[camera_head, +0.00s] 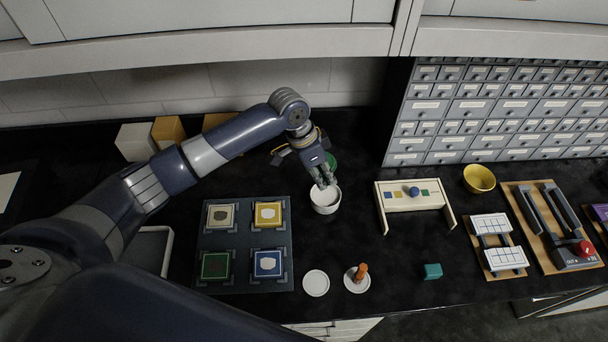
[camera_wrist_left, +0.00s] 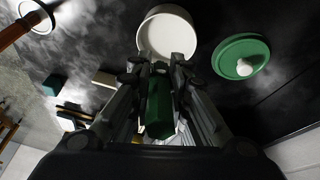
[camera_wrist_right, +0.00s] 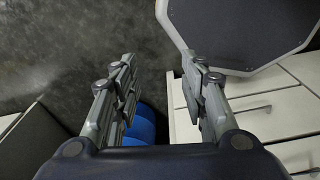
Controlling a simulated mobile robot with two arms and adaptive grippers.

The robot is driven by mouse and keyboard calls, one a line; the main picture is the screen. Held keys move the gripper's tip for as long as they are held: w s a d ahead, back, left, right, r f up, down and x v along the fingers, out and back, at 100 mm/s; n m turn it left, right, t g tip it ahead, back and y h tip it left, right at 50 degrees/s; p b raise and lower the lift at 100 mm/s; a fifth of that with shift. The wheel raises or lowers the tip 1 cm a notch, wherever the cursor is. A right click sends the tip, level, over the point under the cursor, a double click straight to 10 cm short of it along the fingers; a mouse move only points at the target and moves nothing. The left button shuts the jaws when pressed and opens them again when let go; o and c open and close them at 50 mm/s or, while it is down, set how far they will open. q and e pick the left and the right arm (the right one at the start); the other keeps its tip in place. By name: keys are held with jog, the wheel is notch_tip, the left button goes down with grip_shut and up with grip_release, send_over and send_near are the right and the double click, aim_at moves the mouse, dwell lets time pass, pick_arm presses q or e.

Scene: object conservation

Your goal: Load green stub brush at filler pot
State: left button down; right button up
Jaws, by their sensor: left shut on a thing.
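My left gripper (camera_head: 324,183) is shut on a green brush (camera_wrist_left: 158,108), whose green body shows between the fingers in the left wrist view. In the head view the gripper points down at the white filler pot (camera_head: 326,207), with its fingertips over the open mouth. The pot also shows just beyond the fingers in the left wrist view (camera_wrist_left: 168,36). Whether the brush tip touches the filler is hidden. A green lid (camera_wrist_left: 238,60) with a white knob lies beside the pot. My right gripper (camera_wrist_right: 166,82) is open and empty, over the floor by some drawers.
A dark mat (camera_head: 243,246) with four framed tiles lies left of the pot. In front are a white saucer (camera_head: 316,284) and another saucer (camera_head: 350,285) holding an orange-brown piece. A cream stand (camera_head: 416,196), teal block (camera_head: 432,271) and yellow bowl (camera_head: 479,179) are to the right.

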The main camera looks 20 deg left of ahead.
pick_arm(q)
jog(key=shift+w, duration=0.4)
jog(key=shift+s+f+b, duration=0.15)
jog(key=shift+b, duration=0.2)
jog(key=shift+s+d+f+b, duration=0.1)
jog(key=shift+f+b, duration=0.4)
jog(key=shift+b, duration=0.1)
jog(key=shift+s+d+f+b, duration=0.1)
jog(key=shift+f+b, duration=0.35)
jog(key=shift+b, duration=0.15)
notch_tip(320, 180, down, 3)
jog(key=b, duration=0.3)
jog(key=shift+w+a+r, duration=0.15)
jog(key=shift+f+b, duration=0.3)
jog(key=shift+b, duration=0.1)
pick_arm(e)
notch_tip(320, 180, down, 7)
jog(key=shift+s+a+r, duration=0.2)
jog(key=shift+s+d, duration=0.1)
jog(key=shift+s, duration=0.05)
